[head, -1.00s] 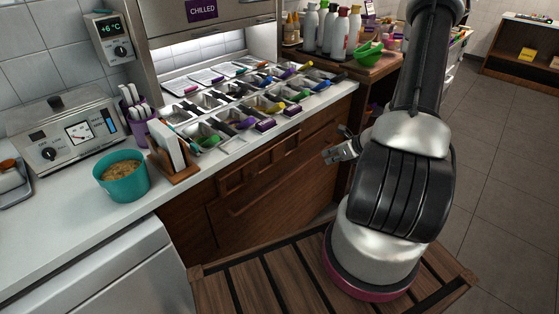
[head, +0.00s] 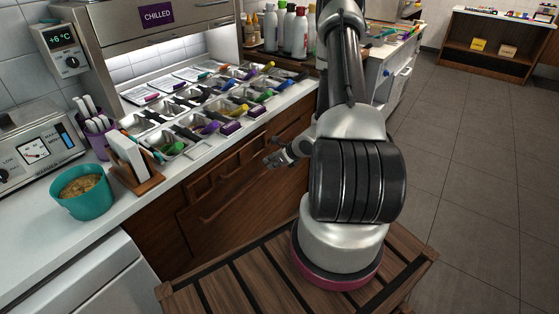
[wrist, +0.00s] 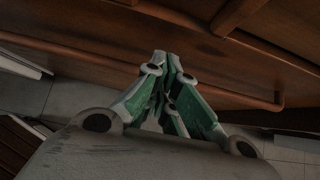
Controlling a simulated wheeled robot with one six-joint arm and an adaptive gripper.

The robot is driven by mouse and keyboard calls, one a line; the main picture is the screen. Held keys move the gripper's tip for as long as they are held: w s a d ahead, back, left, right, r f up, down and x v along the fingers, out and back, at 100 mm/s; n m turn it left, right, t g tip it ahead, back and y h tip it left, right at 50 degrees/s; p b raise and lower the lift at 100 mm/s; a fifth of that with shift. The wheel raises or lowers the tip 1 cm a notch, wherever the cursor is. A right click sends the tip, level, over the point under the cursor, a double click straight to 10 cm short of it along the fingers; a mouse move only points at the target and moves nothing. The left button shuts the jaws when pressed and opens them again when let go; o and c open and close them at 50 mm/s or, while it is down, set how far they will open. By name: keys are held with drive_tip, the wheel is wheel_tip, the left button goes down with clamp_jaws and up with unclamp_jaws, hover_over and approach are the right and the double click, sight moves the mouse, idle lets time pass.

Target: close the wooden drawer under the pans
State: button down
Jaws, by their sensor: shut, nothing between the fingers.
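The wooden drawer front (head: 235,192) is in the dark cabinet below the counter of pans (head: 195,110). A long horizontal bar runs along it, with smaller framed panels above. I cannot tell from these views how far the drawer stands out. My gripper (head: 268,163) is shut and empty, beside the right part of the drawer front. In the wrist view my gripper's fingertips (wrist: 164,62) point at brown wood with a long bar (wrist: 110,56) across it. Whether the tips touch the wood is unclear.
A slatted wooden platform (head: 235,285) lies below my arm. A teal tub (head: 84,200) and a card holder (head: 140,182) stand on the counter at left. Bottles (head: 290,30) stand behind. The tiled floor at right (head: 470,170) is clear.

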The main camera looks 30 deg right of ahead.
drive_tip(key=shift+w+a+r, duration=0.1)
drive_tip(key=shift+w+a, duration=0.15)
drive_tip(key=shift+w, duration=0.45)
drive_tip(key=shift+w+a+r, duration=0.1)
drive_tip(key=shift+w+a, duration=0.1)
drive_tip(key=shift+w, duration=0.5)
